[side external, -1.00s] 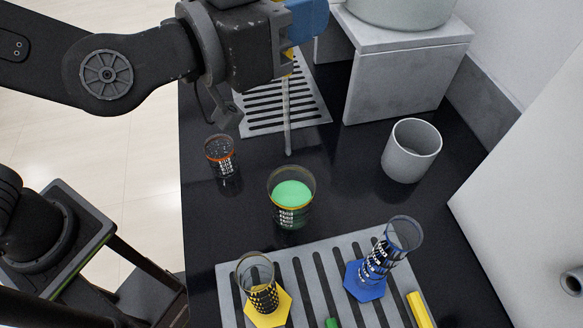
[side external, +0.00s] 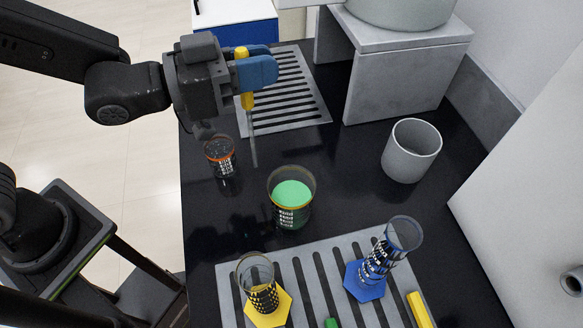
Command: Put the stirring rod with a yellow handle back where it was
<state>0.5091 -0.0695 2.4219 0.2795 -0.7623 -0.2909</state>
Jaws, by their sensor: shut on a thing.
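My gripper (side external: 254,70), with blue fingers, is shut on the yellow handle of the stirring rod (side external: 247,99). The rod hangs nearly upright, its grey shaft pointing down, above the dark bench. Its tip is left of and behind the beaker of green liquid (side external: 292,195), and close to the small orange-rimmed beaker (side external: 221,156) in the picture. The rod looks clear of both beakers. Part of the yellow handle is hidden by the fingers.
A slotted grey rack (side external: 343,250) at the front holds a yellow-based cylinder (side external: 262,290), a blue-based cylinder (side external: 375,262), a yellow rod (side external: 420,309) and a green piece (side external: 331,323). Another slotted rack (side external: 305,105) lies behind. A grey cup (side external: 411,151) stands right, near a grey stand (side external: 400,80).

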